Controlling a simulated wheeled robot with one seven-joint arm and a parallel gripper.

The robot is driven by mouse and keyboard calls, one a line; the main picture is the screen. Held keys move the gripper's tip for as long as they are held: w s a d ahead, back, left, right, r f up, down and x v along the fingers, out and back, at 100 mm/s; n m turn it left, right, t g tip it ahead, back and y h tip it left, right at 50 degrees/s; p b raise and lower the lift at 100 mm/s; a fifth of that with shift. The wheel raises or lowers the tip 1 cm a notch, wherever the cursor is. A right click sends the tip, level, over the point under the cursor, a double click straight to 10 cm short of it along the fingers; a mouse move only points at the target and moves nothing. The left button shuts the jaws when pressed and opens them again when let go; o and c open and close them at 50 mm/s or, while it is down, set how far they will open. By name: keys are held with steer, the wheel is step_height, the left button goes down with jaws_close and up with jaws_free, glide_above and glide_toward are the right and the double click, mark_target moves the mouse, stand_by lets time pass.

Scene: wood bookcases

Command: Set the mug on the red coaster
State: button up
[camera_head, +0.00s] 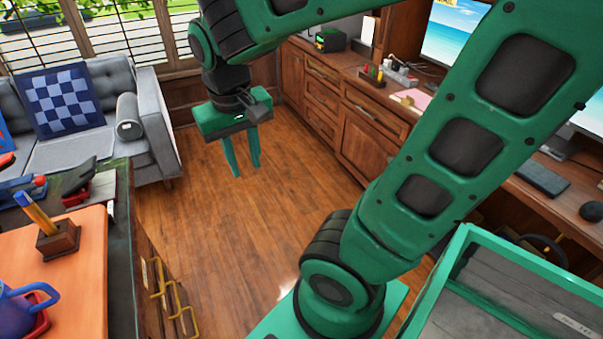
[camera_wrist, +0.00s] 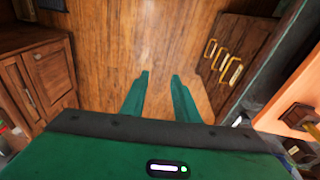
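A blue mug (camera_head: 18,308) shows at the lower left corner of the head view, cut off by the edge, with its handle toward the right. A red piece (camera_head: 41,326) shows under or beside the mug; I cannot tell whether it is the coaster or whether the mug rests on it. My gripper (camera_head: 246,171) is over the open floor, well to the right of the mug and apart from it. Its two green fingers point down with an empty gap between them, also visible in the wrist view (camera_wrist: 160,75). I cannot make out the mug in the wrist view.
The mug is by an orange surface (camera_head: 85,260) on a dark desk with brass-handled drawers (camera_head: 165,295). A wooden pencil holder (camera_head: 58,238) and a red-and-black stapler (camera_head: 82,186) are nearby. A grey sofa (camera_head: 150,120) stands behind. Wood cabinets (camera_head: 365,135) line the right; the floor between is clear.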

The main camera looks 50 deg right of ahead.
steer(key=s+d+f+m+g+y, duration=0.1)
steer(key=s+d+f+m, duration=0.1)
steer(key=s+d, duration=0.6)
steer(key=s, duration=0.4)
steer(key=shift+f+m+y, duration=0.3)
steer(key=shift+f+m, duration=0.05)
steer(key=shift+m, duration=0.05)
steer(key=shift+w, duration=0.1)
